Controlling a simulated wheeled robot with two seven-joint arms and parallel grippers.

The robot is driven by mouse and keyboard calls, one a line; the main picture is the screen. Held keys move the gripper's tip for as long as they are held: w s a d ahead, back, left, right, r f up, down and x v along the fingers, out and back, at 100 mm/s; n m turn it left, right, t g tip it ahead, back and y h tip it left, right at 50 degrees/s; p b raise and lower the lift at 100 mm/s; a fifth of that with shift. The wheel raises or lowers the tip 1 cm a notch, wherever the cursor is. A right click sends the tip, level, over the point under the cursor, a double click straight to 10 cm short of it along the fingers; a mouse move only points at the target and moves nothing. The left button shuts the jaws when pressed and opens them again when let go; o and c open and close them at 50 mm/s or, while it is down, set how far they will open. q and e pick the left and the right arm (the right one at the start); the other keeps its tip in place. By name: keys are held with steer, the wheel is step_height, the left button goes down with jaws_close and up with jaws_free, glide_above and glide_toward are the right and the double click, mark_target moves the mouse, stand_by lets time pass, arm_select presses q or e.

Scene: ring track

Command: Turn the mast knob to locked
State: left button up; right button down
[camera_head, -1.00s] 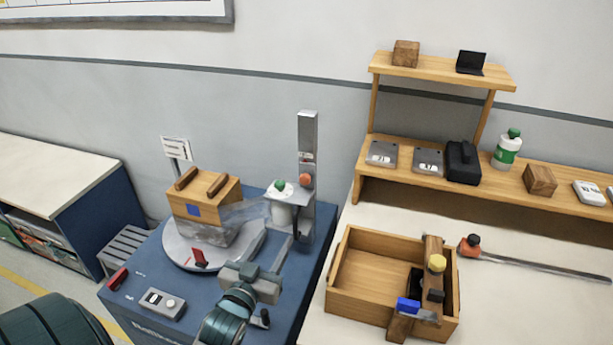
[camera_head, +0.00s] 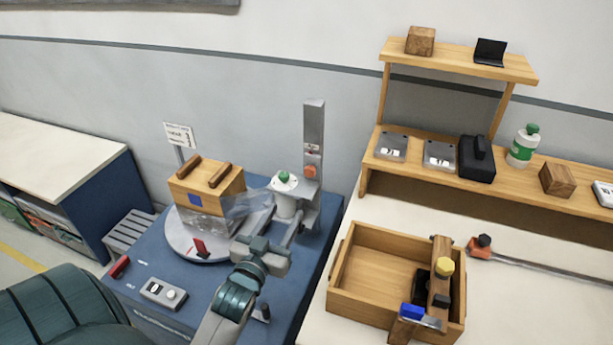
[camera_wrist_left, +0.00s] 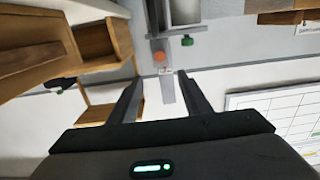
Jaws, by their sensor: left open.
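The mast (camera_head: 313,125) is an upright grey post at the back right of the blue bench. An orange-red knob (camera_head: 310,171) sits on its front, beside a bracket with a green-topped part (camera_head: 284,178). My left gripper (camera_head: 278,228) is open and empty, in front of and below the knob, apart from it. In the left wrist view, the orange knob (camera_wrist_left: 159,56) lies ahead, roughly in line with the gap between the open fingers (camera_wrist_left: 160,80). The green part (camera_wrist_left: 187,40) is to its right. The knob's setting is too small to read. My right gripper is not in view.
A round turntable (camera_head: 180,242) on the blue bench carries a wooden block with handles (camera_head: 205,188) and clear wrapping. A control box (camera_head: 164,292) lies in front. A wooden box (camera_head: 372,275) and a shelf (camera_head: 460,65) stand on the right.

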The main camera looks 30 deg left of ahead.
mark_target(309, 172)
arm_select(q)
steer(key=p+x, duration=0.4)
steer(key=x, duration=1.2)
steer(key=shift+w, duration=0.3)
steer(key=c, duration=1)
